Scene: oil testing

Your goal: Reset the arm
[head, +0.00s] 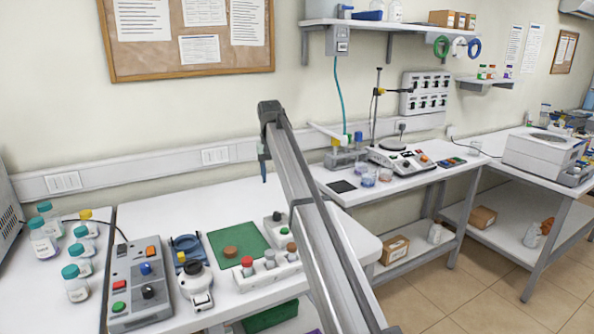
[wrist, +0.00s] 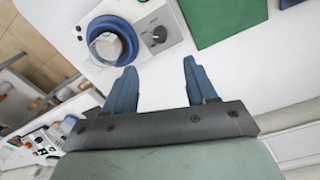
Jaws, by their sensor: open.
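My arm rises from the bottom of the head view over the near table and bends down at its top end. My gripper (head: 264,168) hangs there, with its blue fingers above the back of the table. The wrist view shows the two blue fingers of my gripper (wrist: 160,66) spread apart, with nothing between them. Beyond the fingertips in that view is a blue ring-shaped holder (wrist: 131,38) around a pale round vessel.
Several teal-capped bottles (head: 43,240) stand at left. A second table (head: 420,172) with instruments stands behind right.

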